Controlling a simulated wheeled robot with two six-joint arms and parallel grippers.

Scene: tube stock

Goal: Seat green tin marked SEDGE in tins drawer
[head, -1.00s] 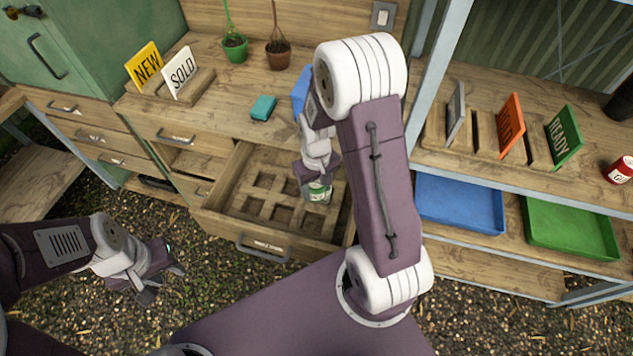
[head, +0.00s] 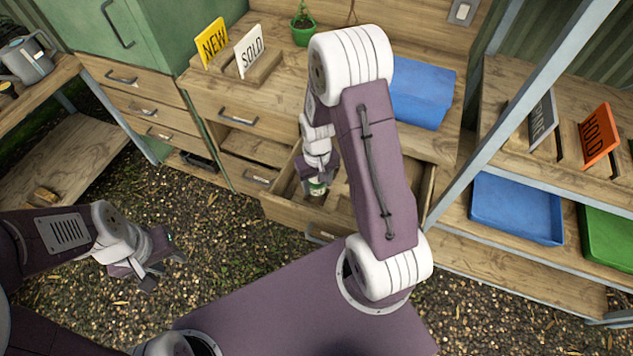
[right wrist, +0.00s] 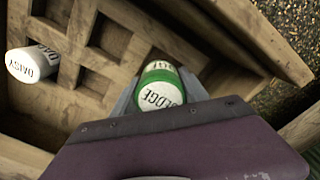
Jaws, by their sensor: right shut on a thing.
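The green tin marked SEDGE (right wrist: 158,88), with a white lid, is in my right gripper in the right wrist view. It also shows small in the head view (head: 317,189). My right gripper (head: 317,182) is shut on it, over the open tins drawer (head: 285,212). The drawer's wooden grid of square compartments (right wrist: 98,82) shows below and beside the tin. I cannot tell how far the tin is above the grid. A white tin marked DAISY (right wrist: 30,63) is in the drawer at the left of the right wrist view. My left gripper (head: 166,272) is open and empty, above the gravel.
A blue box (head: 420,95) and a rack with NEW (head: 212,42) and SOLD (head: 250,50) signs are on the counter. A shelf unit at the right holds a blue tray (head: 515,207) and a green tray (head: 608,236). A slanted post (head: 520,115) stands right of the drawer.

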